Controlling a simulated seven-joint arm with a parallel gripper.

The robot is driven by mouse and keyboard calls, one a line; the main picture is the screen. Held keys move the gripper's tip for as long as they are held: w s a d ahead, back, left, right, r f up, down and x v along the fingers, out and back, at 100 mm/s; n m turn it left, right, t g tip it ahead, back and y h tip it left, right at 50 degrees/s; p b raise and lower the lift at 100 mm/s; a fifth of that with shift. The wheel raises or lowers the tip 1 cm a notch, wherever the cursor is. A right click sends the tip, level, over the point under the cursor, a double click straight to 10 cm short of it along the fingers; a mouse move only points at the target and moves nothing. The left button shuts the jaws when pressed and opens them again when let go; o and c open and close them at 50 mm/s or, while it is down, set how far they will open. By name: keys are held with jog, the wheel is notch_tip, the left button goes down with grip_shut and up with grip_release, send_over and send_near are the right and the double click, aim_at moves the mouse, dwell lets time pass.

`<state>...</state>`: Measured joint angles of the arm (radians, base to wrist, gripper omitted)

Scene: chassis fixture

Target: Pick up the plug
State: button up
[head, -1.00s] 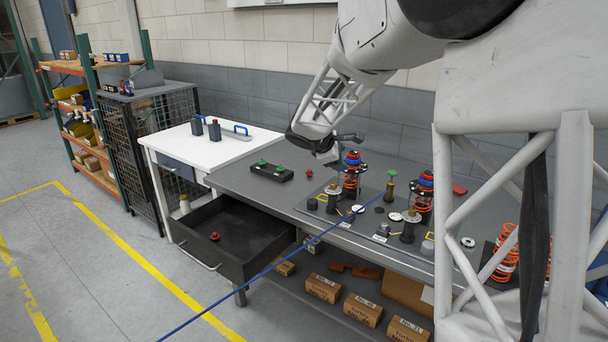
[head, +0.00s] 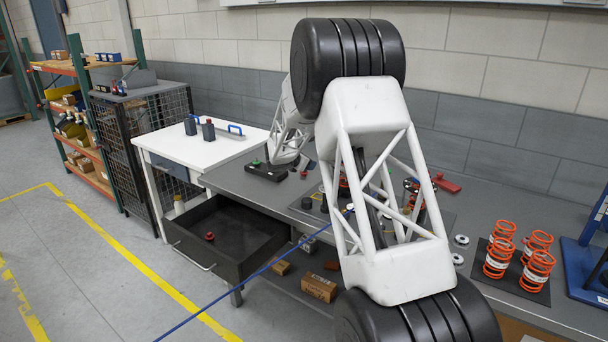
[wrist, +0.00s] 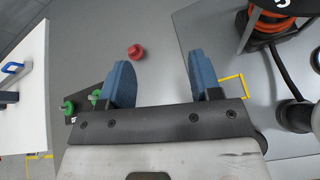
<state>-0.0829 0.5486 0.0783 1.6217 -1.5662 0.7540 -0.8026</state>
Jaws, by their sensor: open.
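A small red plug-like piece (wrist: 136,51) lies on the grey bench in the wrist view, just beyond my left fingertip. It also shows in the head view (head: 304,174), small, close to my gripper. My gripper (wrist: 160,62) is open and empty above the bench, with its two blue fingers wide apart. The red piece sits nearer the left finger than the right one, and I see no contact. In the head view my arm hides much of the gripper. Another red piece (head: 210,236) lies in the open drawer; I cannot tell which one the task means.
A black block (head: 264,172) with green knobs lies to the left of the red piece. To the right is a fixture plate (wrist: 205,30) with a coil-spring assembly (wrist: 268,25). The white table (head: 205,146) and open dark drawer (head: 180,240) are at left.

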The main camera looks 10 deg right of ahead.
jog(key=w+a+f+n, duration=0.1)
jog(key=w+f, duration=0.1)
jog(key=w+a+f+n+t, duration=0.1)
jog(key=w+f+n, duration=0.1)
jog(key=w+f, duration=0.1)
jog(key=w+f+n, duration=0.1)
jog(key=w+f, duration=0.2)
jog(key=shift+w+a+f+t, duration=0.25)
jog(key=shift+a+t, duration=0.15)
jog(key=shift+y, duration=0.3)
jog(key=shift+x, duration=1.3)
jog(key=shift+x, duration=2.6)
jog(key=shift+d+r, duration=0.1)
jog(key=shift+r, duration=0.05)
jog(key=c, duration=0.8)
